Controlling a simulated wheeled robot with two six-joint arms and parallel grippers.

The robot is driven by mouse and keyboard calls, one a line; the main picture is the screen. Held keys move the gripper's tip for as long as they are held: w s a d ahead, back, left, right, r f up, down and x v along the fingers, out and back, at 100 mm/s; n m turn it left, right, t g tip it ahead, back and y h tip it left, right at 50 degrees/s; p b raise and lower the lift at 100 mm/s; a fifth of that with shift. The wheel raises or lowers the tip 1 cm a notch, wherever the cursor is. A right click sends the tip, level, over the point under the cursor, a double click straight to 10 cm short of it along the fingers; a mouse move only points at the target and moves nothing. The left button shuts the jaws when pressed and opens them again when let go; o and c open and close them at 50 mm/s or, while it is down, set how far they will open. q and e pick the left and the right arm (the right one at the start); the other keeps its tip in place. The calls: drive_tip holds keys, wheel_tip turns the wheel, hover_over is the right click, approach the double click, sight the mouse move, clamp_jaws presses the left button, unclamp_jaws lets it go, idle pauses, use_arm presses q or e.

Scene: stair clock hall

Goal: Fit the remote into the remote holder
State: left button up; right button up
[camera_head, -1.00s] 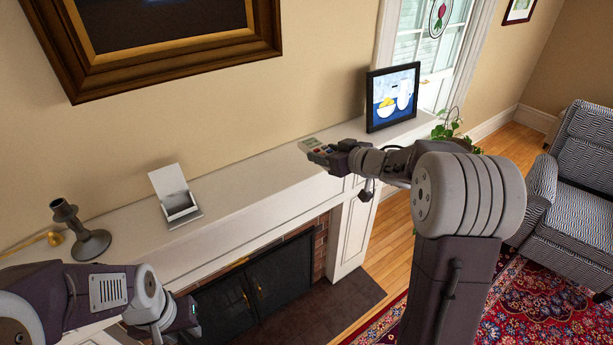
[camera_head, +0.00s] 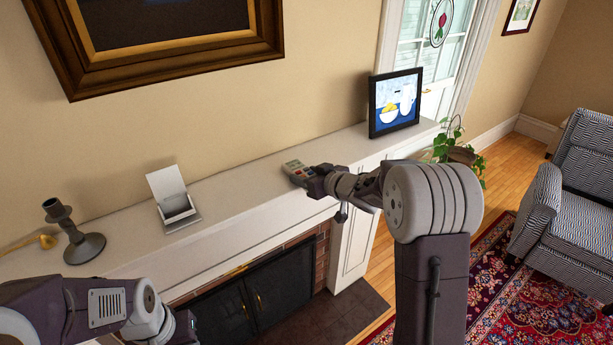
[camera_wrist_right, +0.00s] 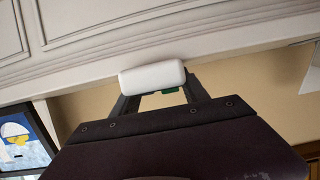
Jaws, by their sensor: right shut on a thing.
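The remote (camera_head: 296,169), grey with coloured buttons, is held in my right gripper (camera_head: 310,178) above or at the mantel's right part; I cannot tell whether it touches. In the right wrist view, the white end of the remote (camera_wrist_right: 152,78) sits between the two fingers of my right gripper (camera_wrist_right: 158,98). The remote holder (camera_head: 180,213), a white open box with a tall back panel, stands on the mantel to the left, apart from the remote. My left gripper (camera_head: 186,328) is low at the lower left, its fingers too unclear to read.
The white mantel (camera_head: 240,190) is clear between the holder and the remote. A dark candlestick (camera_head: 78,238) and a brass object (camera_head: 44,241) stand left of the holder. A framed picture (camera_head: 395,102) stands at the mantel's right end. A plant (camera_head: 452,145) and armchair (camera_head: 572,190) are at right.

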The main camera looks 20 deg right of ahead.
drive_tip(key=o, duration=1.5)
drive_tip(key=shift+f, duration=0.1)
